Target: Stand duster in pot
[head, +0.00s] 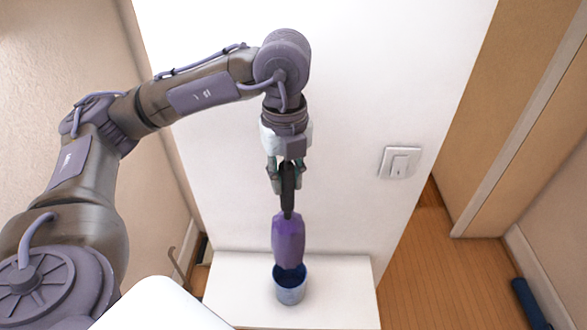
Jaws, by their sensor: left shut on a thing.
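The duster has a dark handle and a purple head (288,240). My left gripper (287,182) is shut on its dark handle and points down. The duster hangs upright with its purple head lowest. The blue pot (290,285) stands on a white surface (340,290) directly below the purple head. The lower tip of the head overlaps the pot's mouth in the head view. I cannot tell whether the tip is inside the pot or just above it. My right gripper is not in view.
A white wall panel with a light switch (399,163) rises behind the pot. Wooden floor (450,270) lies to the right, with a dark blue rolled object (530,303) at the far right. The white surface is clear on both sides of the pot.

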